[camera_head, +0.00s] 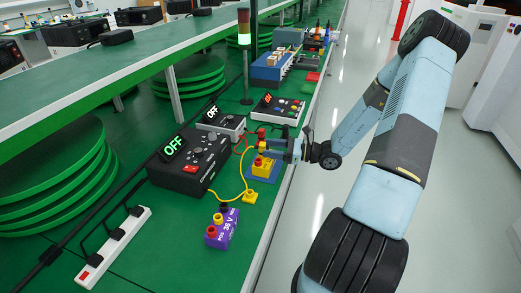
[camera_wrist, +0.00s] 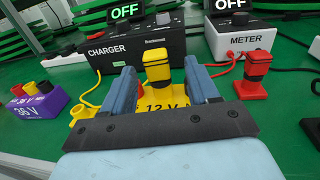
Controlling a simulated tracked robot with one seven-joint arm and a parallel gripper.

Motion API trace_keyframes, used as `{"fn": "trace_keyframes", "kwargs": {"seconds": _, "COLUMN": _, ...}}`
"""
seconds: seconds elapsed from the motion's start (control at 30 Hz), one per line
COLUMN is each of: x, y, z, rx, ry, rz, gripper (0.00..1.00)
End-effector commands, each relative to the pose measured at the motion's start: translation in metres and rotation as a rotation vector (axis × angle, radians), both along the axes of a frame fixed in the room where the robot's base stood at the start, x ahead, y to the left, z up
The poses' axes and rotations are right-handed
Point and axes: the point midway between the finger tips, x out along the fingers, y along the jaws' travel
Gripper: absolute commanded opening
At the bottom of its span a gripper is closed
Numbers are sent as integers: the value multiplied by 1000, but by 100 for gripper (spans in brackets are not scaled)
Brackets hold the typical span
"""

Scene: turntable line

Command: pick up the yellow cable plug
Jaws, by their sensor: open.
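The yellow cable plug (camera_wrist: 157,68), with a dark band, stands upright between the two blue fingers of my gripper (camera_wrist: 158,84) in the wrist view. A gap shows on each side of it, so the open fingers straddle it without visible grip. In the head view my gripper (camera_head: 270,147) reaches in from the right over the yellow 12 V block (camera_head: 264,167). In the wrist view the plug rises above that block's 12 V face (camera_wrist: 165,105). My gripper's front bar hides the lower part, so I cannot tell how the plug is seated. A yellow cable (camera_head: 243,180) curves nearby.
The black charger (camera_head: 187,164) stands behind the plug, with the white meter (camera_wrist: 240,42) to its right. A red plug (camera_wrist: 257,65) on a red base is right of my gripper. The purple 36 V block (camera_head: 222,229) and a power strip (camera_head: 114,247) lie left.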

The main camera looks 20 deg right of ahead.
Motion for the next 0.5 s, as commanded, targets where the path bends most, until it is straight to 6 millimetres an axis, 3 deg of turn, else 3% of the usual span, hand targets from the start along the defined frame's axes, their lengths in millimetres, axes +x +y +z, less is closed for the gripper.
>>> {"fn": "trace_keyframes", "kwargs": {"seconds": 0.5, "x": 23, "y": 45, "z": 3, "rx": 0, "ry": 0, "rz": 0, "gripper": 60}}
